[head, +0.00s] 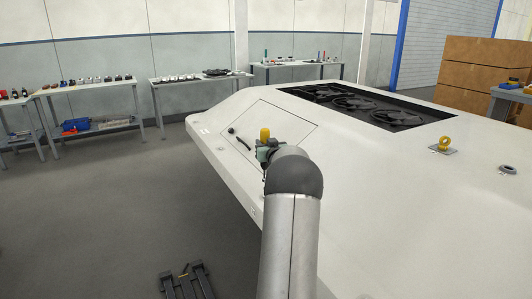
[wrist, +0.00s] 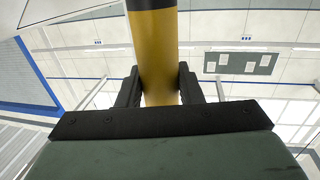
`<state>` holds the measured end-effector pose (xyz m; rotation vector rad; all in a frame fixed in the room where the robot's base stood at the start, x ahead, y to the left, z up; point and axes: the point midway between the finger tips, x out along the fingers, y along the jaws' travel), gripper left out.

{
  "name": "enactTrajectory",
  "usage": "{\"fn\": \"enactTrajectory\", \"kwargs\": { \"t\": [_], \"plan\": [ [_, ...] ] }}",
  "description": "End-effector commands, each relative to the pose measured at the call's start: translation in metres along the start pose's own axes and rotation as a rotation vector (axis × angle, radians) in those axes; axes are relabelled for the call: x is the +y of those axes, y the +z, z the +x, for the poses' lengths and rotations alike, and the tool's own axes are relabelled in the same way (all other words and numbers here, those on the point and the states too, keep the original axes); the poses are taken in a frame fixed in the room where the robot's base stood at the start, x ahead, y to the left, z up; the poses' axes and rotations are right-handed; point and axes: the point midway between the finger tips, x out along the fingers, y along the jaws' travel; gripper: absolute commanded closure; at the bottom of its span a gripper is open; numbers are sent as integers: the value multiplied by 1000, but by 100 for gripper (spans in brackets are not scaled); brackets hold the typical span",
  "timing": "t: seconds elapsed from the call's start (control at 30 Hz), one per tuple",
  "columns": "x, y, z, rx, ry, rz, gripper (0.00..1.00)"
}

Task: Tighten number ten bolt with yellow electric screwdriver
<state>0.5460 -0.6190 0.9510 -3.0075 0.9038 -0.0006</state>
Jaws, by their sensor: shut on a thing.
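The yellow electric screwdriver (wrist: 160,60) fills the middle of the wrist view as a yellow cylinder with a black band at the top edge. My gripper (wrist: 160,88) is shut on it, with one black finger on each side. In the head view the screwdriver's yellow end (head: 265,133) stands above my gripper (head: 265,151), over the square panel on the large white housing (head: 390,210). My wrist hides part of the gripper and of the panel. The screwdriver's tip is not visible. I cannot pick out the number ten bolt.
A small black part (head: 241,142) lies on the panel, left of my gripper. Black fans (head: 355,103) sit in a recess behind. A yellow eye (head: 444,143) and a round fitting (head: 508,169) stand on the housing at right. Tables with tools (head: 195,78) line the wall.

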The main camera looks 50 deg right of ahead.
Motion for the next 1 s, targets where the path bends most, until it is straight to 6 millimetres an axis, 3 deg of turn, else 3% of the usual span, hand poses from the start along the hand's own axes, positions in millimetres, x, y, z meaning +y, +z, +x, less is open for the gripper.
{"fn": "enactTrajectory", "kwargs": {
  "t": [0.53,1.0],
  "plan": [
    [3,-3,-3,3,7,-1,100],
    [3,39,-3,2,7,0,100]
  ]
}}
